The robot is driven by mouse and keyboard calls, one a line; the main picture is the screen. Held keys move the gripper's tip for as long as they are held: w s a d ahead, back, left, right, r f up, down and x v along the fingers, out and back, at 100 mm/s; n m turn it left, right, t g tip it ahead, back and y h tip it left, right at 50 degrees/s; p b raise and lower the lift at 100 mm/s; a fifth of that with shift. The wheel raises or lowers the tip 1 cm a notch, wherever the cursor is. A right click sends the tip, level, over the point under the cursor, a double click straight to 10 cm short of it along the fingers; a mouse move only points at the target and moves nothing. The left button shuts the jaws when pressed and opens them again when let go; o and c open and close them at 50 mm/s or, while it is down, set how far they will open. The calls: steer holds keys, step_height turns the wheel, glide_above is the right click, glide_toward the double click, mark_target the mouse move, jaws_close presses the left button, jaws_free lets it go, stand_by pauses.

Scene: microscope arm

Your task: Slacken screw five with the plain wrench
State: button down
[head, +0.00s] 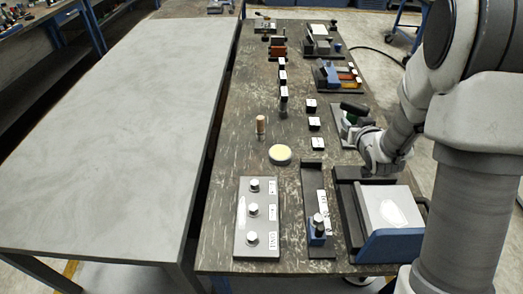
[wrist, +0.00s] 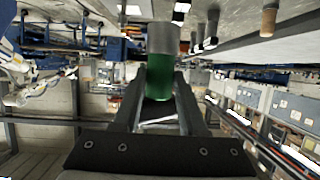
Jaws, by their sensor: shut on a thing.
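My gripper (wrist: 160,105) is shut on a green cylindrical handle with a grey metal collar (wrist: 162,62), seen upright between the fingers in the wrist view. In the head view my gripper (head: 366,138) is at the right side of the dark bench, by a black and green item (head: 352,110). I cannot tell whether the held thing is the plain wrench; its far end is hidden. A grey plate with three silver round knobs (head: 254,211) lies at the near left of the bench. Small black blocks with white labels (head: 318,144) stand mid-bench. Their labels are too small to read, so screw five cannot be singled out.
A black tray with a blue block (head: 317,232) and a blue-fronted fixture (head: 390,243) fill the near right. The grey table (head: 120,120) at left is clear.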

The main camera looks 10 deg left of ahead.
steer(key=s+a+f+n+g+y+b, duration=0.1)
steer(key=s+a+n+g+y, duration=0.1)
steer(key=a+n+y, duration=0.35)
steer(key=s+a+f+n+g+y, duration=0.1)
steer(key=a+n+g+y, duration=0.1)
steer(key=a, duration=0.7)
steer(key=s+a+f+n+g+y+b, duration=0.1)
steer(key=s+a+n+g+y, duration=0.2)
steer(key=s+a+n+g, duration=0.4)
steer(key=s+a+g, duration=0.1)
steer(key=s, duration=0.2)
steer(key=shift+s+f+n, duration=0.15)
steer(key=shift+f+n, duration=0.2)
steer(key=shift+r+y+p, duration=0.1)
steer(key=shift+y+p, duration=0.15)
steer(key=shift+p, duration=0.1)
step_height(320, 180, down, 5)
steer(key=b, duration=0.2)
steer(key=shift+f+b, duration=0.2)
steer(key=shift+b, duration=0.15)
steer(key=shift+p, duration=0.65)
steer(key=shift+f+b, duration=0.75)
steer(key=shift+f, duration=0.8)
